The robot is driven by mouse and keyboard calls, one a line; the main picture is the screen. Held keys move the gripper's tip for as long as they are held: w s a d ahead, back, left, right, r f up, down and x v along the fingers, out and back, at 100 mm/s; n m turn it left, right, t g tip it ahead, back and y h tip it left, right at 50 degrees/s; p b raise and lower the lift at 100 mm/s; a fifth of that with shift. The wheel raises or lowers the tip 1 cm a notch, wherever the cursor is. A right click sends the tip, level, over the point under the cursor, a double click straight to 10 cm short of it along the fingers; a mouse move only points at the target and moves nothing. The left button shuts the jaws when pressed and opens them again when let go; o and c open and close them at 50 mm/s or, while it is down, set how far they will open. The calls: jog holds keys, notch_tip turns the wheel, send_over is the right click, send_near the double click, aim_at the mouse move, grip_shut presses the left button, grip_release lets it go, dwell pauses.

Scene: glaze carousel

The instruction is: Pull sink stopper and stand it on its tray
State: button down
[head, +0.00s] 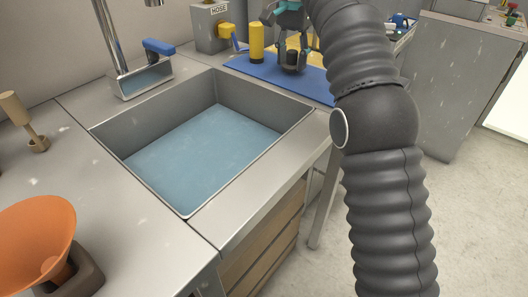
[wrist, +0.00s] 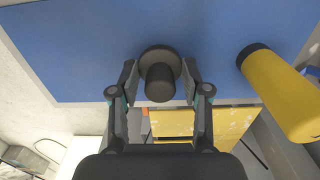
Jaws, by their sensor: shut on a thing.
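My gripper (head: 291,62) is shut on the black stopper (wrist: 159,78) over the blue tray (wrist: 75,60). In the wrist view the stopper's round knob sits between the two fingertips and its wider disc lies beyond, towards the blue surface. The stopper looks about upright; I cannot tell whether it touches the tray. In the head view the stopper (head: 292,69) is small and partly covered by the fingers, and the blue tray (head: 312,82) lies flat behind the sink. The sink (head: 205,140) holds blue water, and no stopper can be made out in it.
A yellow cylinder (head: 257,42) stands on the blue tray left of my gripper. A grey box marked HOSE (head: 208,28) and the tap (head: 118,40) are behind the sink. An orange cone (head: 35,235) and a wooden-handled tool (head: 22,118) stand on the left counter.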

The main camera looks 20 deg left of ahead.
jog(key=shift+f+b, duration=0.4)
jog(key=shift+f, duration=0.2)
jog(key=shift+c, duration=2.3)
grip_release()
jog(key=shift+r, duration=0.1)
